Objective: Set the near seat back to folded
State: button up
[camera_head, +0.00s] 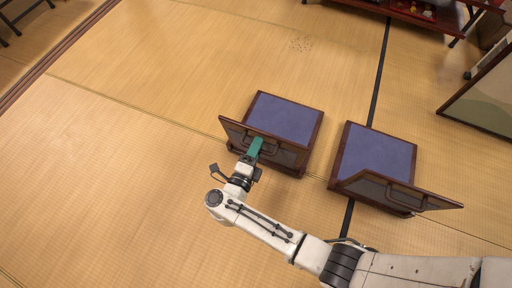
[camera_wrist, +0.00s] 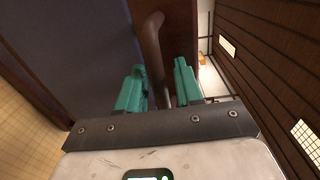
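Two low floor seats with wooden frames stand side by side in the head view: a left seat (camera_head: 290,115) and a right seat (camera_head: 375,155), both with blue cushions. The left seat's dark wooden back (camera_head: 284,153) is raised at the cushion's lower edge. The right seat's back (camera_head: 385,190) is also raised. I cannot tell which is the near seat. My gripper (camera_head: 256,145) is at the left seat's back. In the wrist view its green fingers (camera_wrist: 160,80) stand apart on either side of the back's curved brown handle (camera_wrist: 153,50), with gaps visible.
Tatami floor (camera_head: 120,165) is clear to the left and beyond the seats. A low dark table (camera_head: 425,15) with red things on it stands at the top right. A framed panel (camera_head: 485,100) is at the right edge.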

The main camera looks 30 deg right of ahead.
grip_shut()
dwell(0.4)
